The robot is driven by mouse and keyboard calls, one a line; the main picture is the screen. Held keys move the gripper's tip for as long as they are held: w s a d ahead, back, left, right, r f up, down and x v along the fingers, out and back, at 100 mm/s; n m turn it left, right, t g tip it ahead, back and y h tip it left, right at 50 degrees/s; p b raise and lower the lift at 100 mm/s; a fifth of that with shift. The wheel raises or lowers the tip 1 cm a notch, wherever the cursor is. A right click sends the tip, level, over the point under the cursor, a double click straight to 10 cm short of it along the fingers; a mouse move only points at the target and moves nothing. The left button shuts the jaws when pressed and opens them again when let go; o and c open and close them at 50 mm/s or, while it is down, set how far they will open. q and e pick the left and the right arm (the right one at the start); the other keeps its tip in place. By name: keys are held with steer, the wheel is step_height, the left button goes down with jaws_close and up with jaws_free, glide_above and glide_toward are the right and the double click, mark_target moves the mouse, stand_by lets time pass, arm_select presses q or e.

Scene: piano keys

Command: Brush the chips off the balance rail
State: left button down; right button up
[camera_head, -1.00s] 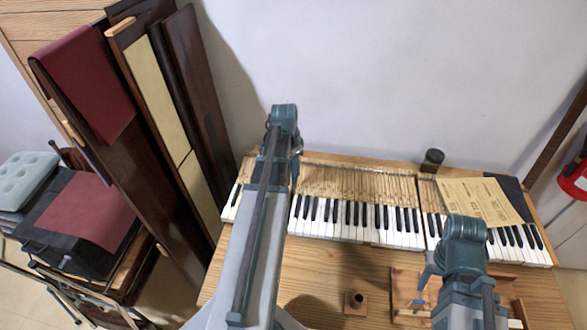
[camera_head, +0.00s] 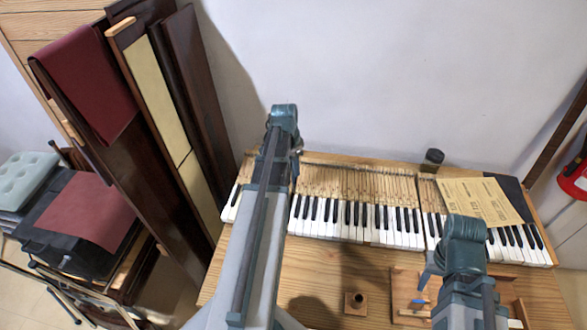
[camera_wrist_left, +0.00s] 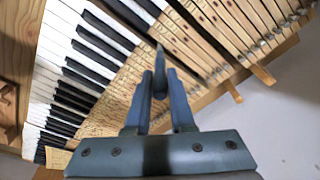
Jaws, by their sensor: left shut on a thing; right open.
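My left gripper (camera_wrist_left: 160,78) is shut on a dark, pointed tool (camera_wrist_left: 160,57), perhaps the brush, whose tip lies over the keyboard in the left wrist view. In the head view my left wrist (camera_head: 284,118) hides part of the key sticks. The bare key sticks (camera_head: 345,182) run behind the white and black keys (camera_head: 370,222), and show close up in the left wrist view (camera_wrist_left: 200,55). I cannot pick out the balance rail or chips with certainty. My right gripper (camera_head: 428,278) is open, low at the right, partly hidden by its arm.
A yellow printed sheet (camera_head: 478,200) lies over the keys' right part. A dark cup (camera_head: 433,159) stands behind them. Dark panels (camera_head: 205,90) lean at the left.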

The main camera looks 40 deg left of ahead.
arm_select(q)
steer(key=shift+s+d, duration=0.1)
steer(key=shift+s+d, duration=0.2)
steer(key=shift+s, duration=0.15)
steer(key=shift+w+a, duration=0.1)
steer(key=shift+w, duration=0.05)
steer(key=shift+w+a, duration=0.2)
steer(key=shift+w, duration=0.15)
steer(key=shift+s, duration=0.1)
steer(key=shift+s+d, duration=0.25)
steer(key=shift+s, duration=0.1)
steer(key=shift+w, duration=0.1)
